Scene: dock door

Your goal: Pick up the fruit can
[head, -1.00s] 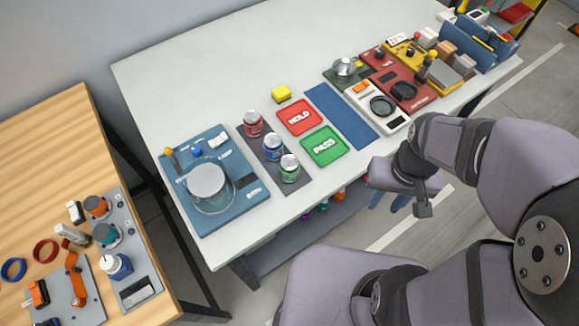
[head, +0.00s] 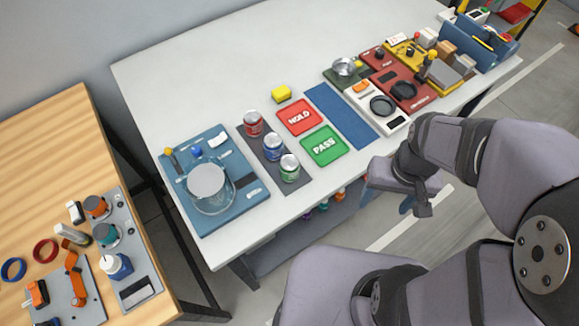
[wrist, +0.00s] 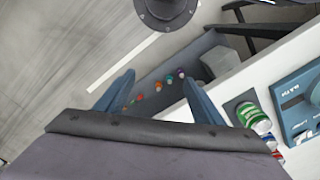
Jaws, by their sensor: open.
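Three cans stand upright in a row on a dark mat (head: 246,142) on the white table: a red can (head: 253,124), a blue can (head: 273,148) and a green can (head: 289,169). Their labels are too small to read, so I cannot tell which is the fruit can. In the wrist view the green can (wrist: 253,117) shows at the right, with the others partly hidden behind it. My gripper (wrist: 158,95) is open and empty, its blue fingers apart. In the head view it hangs beyond the table's front edge, right of the cans, partly hidden by my wrist.
A blue scale with a glass bowl (head: 212,204) stands left of the cans. Red HOLD (head: 299,117) and green PASS (head: 324,146) pads lie to their right. A lower shelf (head: 290,242) with small coloured items is under the table. The table's back is clear.

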